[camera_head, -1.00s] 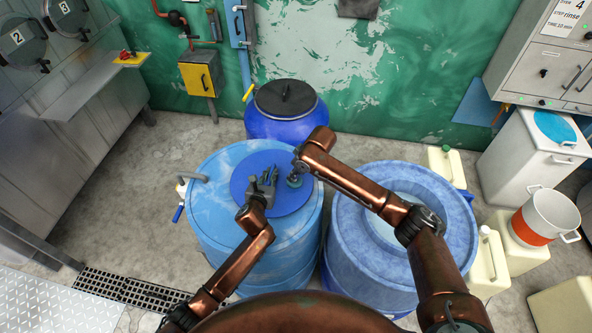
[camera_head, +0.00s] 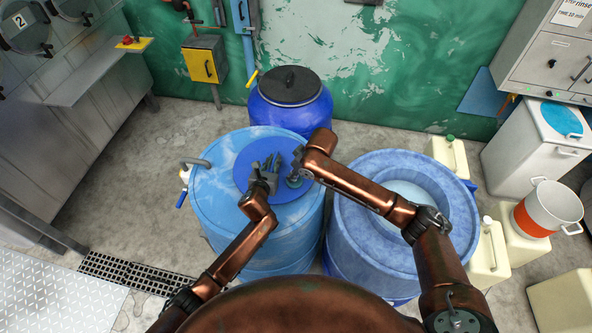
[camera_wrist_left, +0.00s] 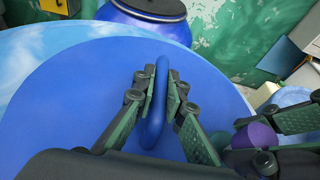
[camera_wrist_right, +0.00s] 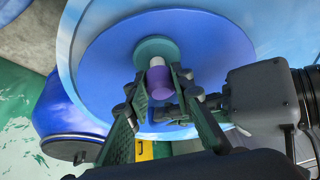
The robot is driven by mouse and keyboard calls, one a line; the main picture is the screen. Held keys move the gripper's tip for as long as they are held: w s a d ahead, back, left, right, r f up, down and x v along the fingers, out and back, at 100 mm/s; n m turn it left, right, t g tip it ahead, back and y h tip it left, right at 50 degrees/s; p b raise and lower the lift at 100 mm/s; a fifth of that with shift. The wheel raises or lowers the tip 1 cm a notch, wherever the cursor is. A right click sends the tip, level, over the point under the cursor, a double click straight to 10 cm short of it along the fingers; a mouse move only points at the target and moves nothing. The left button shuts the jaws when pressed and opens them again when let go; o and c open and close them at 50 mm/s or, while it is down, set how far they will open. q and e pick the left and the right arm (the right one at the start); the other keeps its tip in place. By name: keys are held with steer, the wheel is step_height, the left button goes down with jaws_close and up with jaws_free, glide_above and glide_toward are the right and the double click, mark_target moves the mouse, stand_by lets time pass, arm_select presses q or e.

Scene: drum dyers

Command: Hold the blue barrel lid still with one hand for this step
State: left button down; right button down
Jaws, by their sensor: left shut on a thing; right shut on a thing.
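The blue barrel lid (camera_head: 245,164) is a flat disc on top of the light blue barrel (camera_head: 215,208). My left gripper (camera_head: 271,165) is above the lid. In the left wrist view its fingers (camera_wrist_left: 161,88) are shut on the lid's upright blue handle (camera_wrist_left: 153,128). My right gripper (camera_head: 297,165) is over the lid's right part. In the right wrist view its fingers (camera_wrist_right: 163,100) are shut on a purple and white plug (camera_wrist_right: 158,82) above a teal round fitting (camera_wrist_right: 150,46) on the lid. The fingers hide part of the plug.
An open blue barrel (camera_head: 455,215) stands close on the right, under my right arm. A dark blue barrel with a black lid (camera_head: 290,84) stands behind. Cream jugs (camera_head: 487,250) and a white pot (camera_head: 552,203) are at the right.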

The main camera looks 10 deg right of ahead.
steer(key=shift+s, duration=0.15)
steer(key=shift+r, duration=2.45)
arm_select(q)
steer(key=c, duration=1.9)
jaws_free()
